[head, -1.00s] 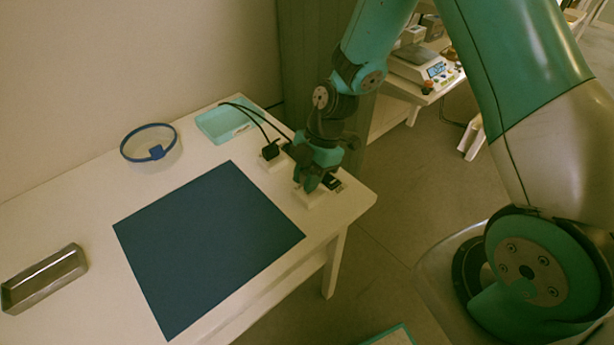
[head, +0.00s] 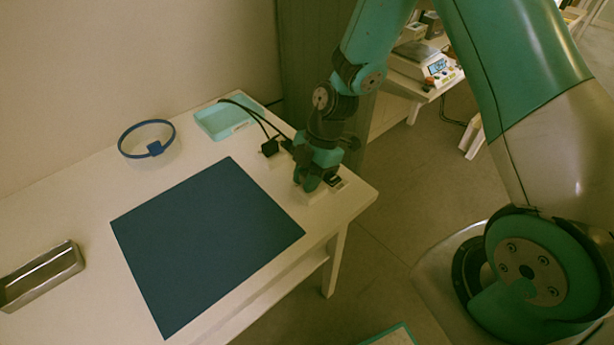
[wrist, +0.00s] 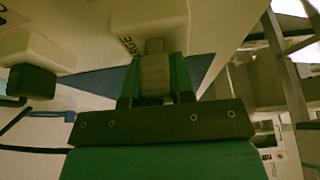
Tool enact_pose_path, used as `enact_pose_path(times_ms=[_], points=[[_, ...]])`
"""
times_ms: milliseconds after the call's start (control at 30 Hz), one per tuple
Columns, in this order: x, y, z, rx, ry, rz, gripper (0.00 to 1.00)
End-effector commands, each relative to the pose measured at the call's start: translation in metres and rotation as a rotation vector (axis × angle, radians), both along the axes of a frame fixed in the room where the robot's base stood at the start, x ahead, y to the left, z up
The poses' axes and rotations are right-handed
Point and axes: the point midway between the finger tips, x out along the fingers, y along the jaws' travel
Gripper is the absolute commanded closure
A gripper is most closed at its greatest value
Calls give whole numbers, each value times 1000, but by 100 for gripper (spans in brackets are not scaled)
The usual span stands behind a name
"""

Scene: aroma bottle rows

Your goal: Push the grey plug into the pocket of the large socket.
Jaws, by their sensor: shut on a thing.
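My gripper (wrist: 157,85) is shut on the grey plug (wrist: 155,74), which sits between the two fingers in the wrist view. The large socket (wrist: 148,18) is a white block with dark lettering, partly cut off by the top edge. The plug's narrow end meets the near side of this socket; how deep it sits in the pocket cannot be told. In the head view my gripper (head: 309,184) is low over the table's right corner, at the white socket (head: 312,198), and hides the plug.
A second white socket (wrist: 38,48) with a black plug (wrist: 31,81) and cables stands beside it. The table also holds a turquoise tray (head: 212,128), a blue ring (head: 146,125), a dark blue mat (head: 208,245) and a metal tray (head: 45,275). The table edge is close to my gripper.

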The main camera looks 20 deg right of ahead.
Motion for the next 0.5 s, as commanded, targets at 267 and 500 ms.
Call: enact_pose_path(times_ms=[267,500], points=[[0,0,-2,0,0,0,47],[0,-1,0,0,0,0,47]])
